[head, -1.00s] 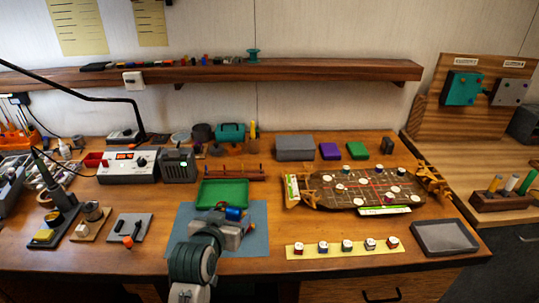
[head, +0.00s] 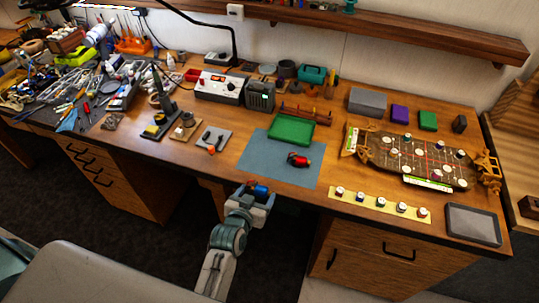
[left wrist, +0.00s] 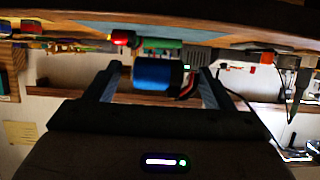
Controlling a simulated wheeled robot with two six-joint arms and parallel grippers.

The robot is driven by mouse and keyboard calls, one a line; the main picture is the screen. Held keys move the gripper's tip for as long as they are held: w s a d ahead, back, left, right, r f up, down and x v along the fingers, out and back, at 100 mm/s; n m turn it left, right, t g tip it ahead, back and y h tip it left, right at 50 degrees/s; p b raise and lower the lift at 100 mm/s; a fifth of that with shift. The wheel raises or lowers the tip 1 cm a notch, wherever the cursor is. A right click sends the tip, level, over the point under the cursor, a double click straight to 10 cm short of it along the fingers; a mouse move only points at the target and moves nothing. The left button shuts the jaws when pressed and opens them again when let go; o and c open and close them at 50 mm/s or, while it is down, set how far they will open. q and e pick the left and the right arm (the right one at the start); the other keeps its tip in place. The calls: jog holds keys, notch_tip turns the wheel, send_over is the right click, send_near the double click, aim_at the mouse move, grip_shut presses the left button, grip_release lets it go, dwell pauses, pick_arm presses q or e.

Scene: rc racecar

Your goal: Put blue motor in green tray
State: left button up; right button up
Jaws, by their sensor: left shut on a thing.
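The blue motor (head: 260,190) is held in my left gripper (head: 261,192), which is shut on it in front of the bench's front edge. In the left wrist view the blue motor (left wrist: 158,75) sits between the two fingers, with dark and red wires at its right end. The green tray (head: 291,130) lies empty at the back of the blue mat, beyond the gripper and apart from it. In the left wrist view the tray (left wrist: 160,44) shows partly behind the motor. My right gripper is not in view.
A red and black motor (head: 298,160) lies on the blue mat (head: 265,155), between gripper and tray. A yellow strip with several round pieces (head: 380,203) and a car chassis (head: 415,160) lie to the right. A tool with an orange end (head: 212,139) lies left of the mat.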

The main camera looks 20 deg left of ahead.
pick_arm(q)
jog(key=w+a+f+b, duration=0.1)
jog(key=w+a+b, duration=0.15)
jog(key=w, duration=0.35)
jog(key=b, duration=0.5)
send_over(260, 169)
jog(key=shift+s+f, duration=0.2)
jog(key=shift+f, duration=0.2)
jog(key=shift+w+a, duration=0.1)
jog(key=shift+w, duration=0.1)
notch_tip(260, 169, down, 3)
jog(key=b, duration=0.4)
jog(key=shift+f, duration=0.2)
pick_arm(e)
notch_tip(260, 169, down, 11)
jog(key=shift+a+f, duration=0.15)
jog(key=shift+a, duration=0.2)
pick_arm(q)
jog(key=shift+r, duration=0.1)
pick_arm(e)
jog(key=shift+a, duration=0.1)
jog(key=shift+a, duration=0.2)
pick_arm(q)
jog(key=o, duration=1.1)
